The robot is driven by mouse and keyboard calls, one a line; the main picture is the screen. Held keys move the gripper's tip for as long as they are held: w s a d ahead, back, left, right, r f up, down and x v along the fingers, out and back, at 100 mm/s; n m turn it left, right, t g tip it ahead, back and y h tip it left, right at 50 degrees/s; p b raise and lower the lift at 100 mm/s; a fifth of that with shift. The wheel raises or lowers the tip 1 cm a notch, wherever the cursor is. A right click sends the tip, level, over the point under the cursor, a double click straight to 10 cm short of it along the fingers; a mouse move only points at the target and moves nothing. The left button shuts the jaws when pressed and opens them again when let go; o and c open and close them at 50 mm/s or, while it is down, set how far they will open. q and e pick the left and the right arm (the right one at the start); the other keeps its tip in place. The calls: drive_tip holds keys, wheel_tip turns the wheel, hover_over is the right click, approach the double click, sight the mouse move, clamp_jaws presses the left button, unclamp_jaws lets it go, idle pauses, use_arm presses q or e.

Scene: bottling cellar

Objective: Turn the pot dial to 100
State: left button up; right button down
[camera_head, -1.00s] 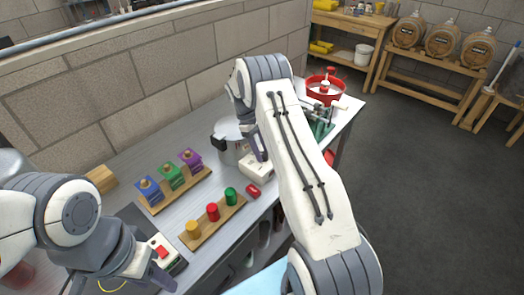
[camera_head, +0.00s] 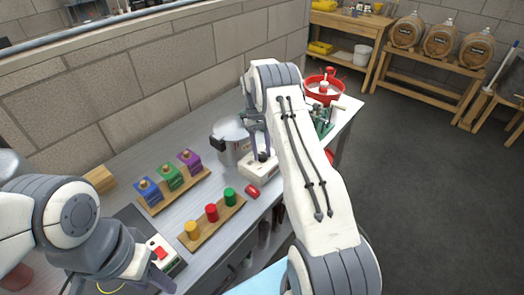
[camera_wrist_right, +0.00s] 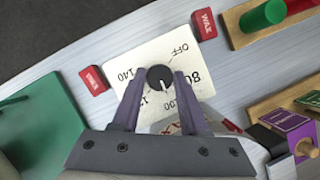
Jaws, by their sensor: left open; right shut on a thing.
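The pot dial is a black knob (camera_wrist_right: 160,77) on a white plate (camera_wrist_right: 147,48), printed OFF, 80, 100 and 140, with another number partly hidden. Its white pointer line points down in the right wrist view, roughly toward the 100. My right gripper (camera_wrist_right: 159,84) is shut on the knob, one finger each side. In the head view the white dial box (camera_head: 258,171) sits in front of the metal pot (camera_head: 235,150), under my right gripper (camera_head: 262,153). My left gripper (camera_head: 158,272) is open, low at the left, near a white box with a red button (camera_head: 158,253).
A rack of colored cylinders (camera_head: 212,225) and a rack of blue, green and purple blocks (camera_head: 176,194) stand left of the dial. A red WAX block (camera_wrist_right: 205,23) and another red block (camera_wrist_right: 94,79) flank the plate. A red basin (camera_head: 323,94) stands at the far end.

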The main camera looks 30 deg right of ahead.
drive_tip(key=shift+w+r, duration=0.1)
drive_tip(key=shift+w, duration=0.05)
drive_tip(key=shift+c, duration=2.2)
unclamp_jaws()
drive_tip(key=v, duration=1)
drive_tip(key=shift+r+b, duration=0.2)
drive_tip(key=shift+b, duration=0.2)
